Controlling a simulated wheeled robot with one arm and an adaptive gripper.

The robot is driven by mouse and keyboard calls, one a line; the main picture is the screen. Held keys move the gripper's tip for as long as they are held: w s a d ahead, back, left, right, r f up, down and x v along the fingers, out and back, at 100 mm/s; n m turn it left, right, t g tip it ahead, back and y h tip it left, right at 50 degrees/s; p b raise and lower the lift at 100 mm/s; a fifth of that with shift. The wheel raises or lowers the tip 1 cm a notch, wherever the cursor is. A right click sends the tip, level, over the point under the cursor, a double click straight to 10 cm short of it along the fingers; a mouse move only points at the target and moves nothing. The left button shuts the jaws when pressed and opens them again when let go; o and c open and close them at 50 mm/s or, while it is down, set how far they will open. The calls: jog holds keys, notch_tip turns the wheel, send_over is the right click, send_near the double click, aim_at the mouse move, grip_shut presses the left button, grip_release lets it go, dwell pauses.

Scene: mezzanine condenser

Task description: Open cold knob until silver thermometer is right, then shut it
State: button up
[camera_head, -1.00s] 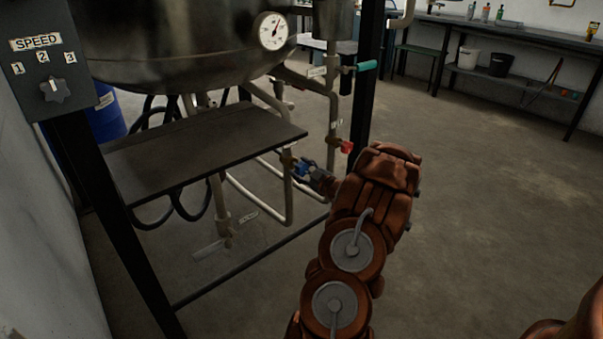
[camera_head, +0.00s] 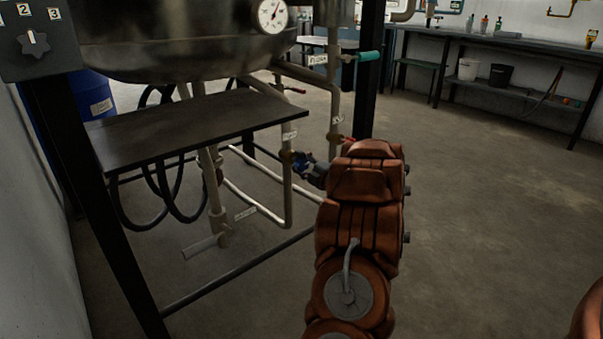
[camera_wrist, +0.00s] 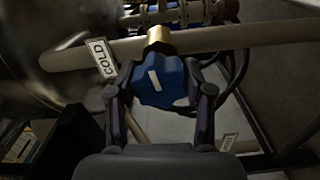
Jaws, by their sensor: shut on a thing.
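The blue cold knob (camera_wrist: 160,82) sits on a brass fitting on a pale pipe, with a COLD tag (camera_wrist: 101,57) to its left in the wrist view. My gripper (camera_wrist: 163,78) is shut on it, one finger on each side. The white mark on the knob runs nearly along the pipe's cross direction, slightly tilted. In the head view the blue knob (camera_head: 301,162) shows partly, with my gripper (camera_head: 313,172) at it.
A dark shelf (camera_head: 190,125) on a black frame is left of the knob. A red handle (camera_head: 347,138) and a teal handle (camera_head: 368,56) are close by on pipes. A speed dial (camera_head: 33,42) is at upper left. Open floor lies to the right.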

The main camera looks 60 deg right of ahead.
jog(key=shift+f+n+b, duration=0.2)
jog(key=shift+n+b, duration=0.45)
jog(key=shift+n, duration=0.05)
jog(key=shift+r+n, duration=0.1)
jog(key=shift+n, duration=0.2)
jog(key=o, duration=1.2)
jog(key=shift+c, duration=0.2)
jog(key=v, duration=1.2)
jog(key=shift+r, duration=0.1)
